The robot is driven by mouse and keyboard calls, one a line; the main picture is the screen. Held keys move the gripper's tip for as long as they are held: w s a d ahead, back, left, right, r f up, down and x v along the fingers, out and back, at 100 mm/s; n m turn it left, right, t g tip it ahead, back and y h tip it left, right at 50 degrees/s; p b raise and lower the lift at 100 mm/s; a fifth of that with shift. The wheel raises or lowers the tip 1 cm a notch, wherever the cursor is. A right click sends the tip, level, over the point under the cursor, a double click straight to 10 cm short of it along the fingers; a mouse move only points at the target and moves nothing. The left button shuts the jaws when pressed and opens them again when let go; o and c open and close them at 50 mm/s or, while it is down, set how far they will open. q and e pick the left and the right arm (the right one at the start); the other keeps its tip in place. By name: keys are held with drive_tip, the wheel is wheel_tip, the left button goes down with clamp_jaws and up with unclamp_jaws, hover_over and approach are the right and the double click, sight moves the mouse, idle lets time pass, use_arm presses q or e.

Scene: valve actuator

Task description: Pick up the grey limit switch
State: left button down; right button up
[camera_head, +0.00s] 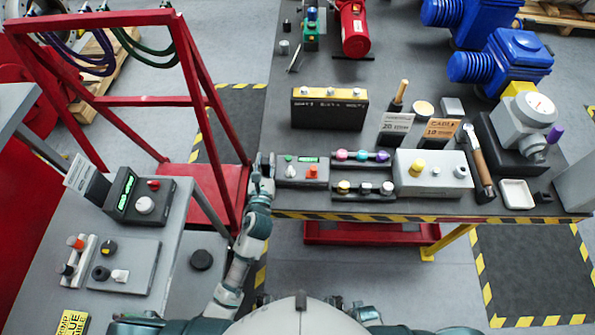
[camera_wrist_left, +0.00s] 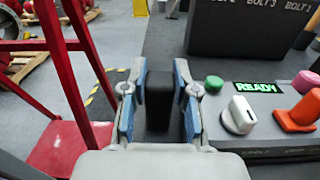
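My left gripper (camera_head: 265,162) is at the left edge of the dark worktable, beside a grey button panel (camera_head: 302,172). In the left wrist view its two blue-padded fingers (camera_wrist_left: 160,75) stand apart. A dark grey, block-like shape (camera_wrist_left: 160,100) shows between them; I cannot tell whether it is the limit switch or touches the pads. No part is clearly marked as the grey limit switch. My right gripper is not in view.
A red frame (camera_head: 205,90) stands close left of my left arm. A black box (camera_head: 328,110) is behind the button panel, with knob blocks (camera_head: 362,187) and a white panel (camera_head: 433,176) to the right. A side bench (camera_head: 190,215) with controls is at left.

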use_arm(q)
drive_tip(key=shift+a, duration=0.55)
drive_tip(key=shift+a+r, duration=0.1)
drive_tip(key=shift+r, duration=0.15)
drive_tip(key=r, duration=0.5)
drive_tip(key=d+r, duration=0.1)
drive_tip(key=r, duration=0.2)
drive_tip(key=f, duration=0.6)
drive_tip(key=shift+a+f, duration=0.1)
drive_tip(key=shift+a, duration=0.3)
drive_tip(key=shift+d+f, duration=0.3)
drive_tip(key=shift+f, duration=0.45)
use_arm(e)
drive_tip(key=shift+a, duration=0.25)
use_arm(q)
drive_tip(key=shift+a+f, duration=0.1)
drive_tip(key=shift+a, duration=0.1)
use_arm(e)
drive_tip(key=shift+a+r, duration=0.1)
use_arm(q)
drive_tip(key=shift+f, duration=0.3)
